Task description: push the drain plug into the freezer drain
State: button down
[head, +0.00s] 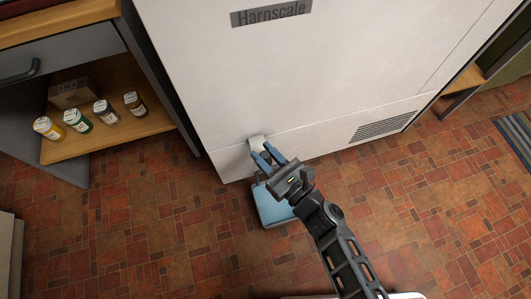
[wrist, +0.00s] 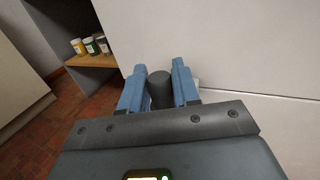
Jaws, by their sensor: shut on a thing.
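The drain plug (wrist: 160,90) is a dark grey cylinder between the blue fingers of my gripper (wrist: 158,74) in the wrist view. My gripper (head: 264,156) is shut on it, close to the lower front of the white freezer (head: 300,80) in the head view. A pale grey fitting (head: 257,141), apparently the freezer drain, sticks out of the freezer front just beyond the fingertips. The plug cannot be made out in the head view. The drain opening is hidden, so I cannot tell whether the plug touches it.
A light blue tub (head: 272,208) sits on the tiled floor below my gripper. A wooden shelf (head: 110,137) at the left holds several small jars and a box. A vent grille (head: 383,126) is at the freezer's lower right.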

jog(key=shift+f+b, duration=0.45)
dwell(0.6)
jog(key=c, duration=0.7)
grip_release()
jog(key=shift+c, duration=0.2)
jog(key=p+v, duration=0.2)
jog(key=v, duration=0.6)
jog(key=shift+a, duration=0.1)
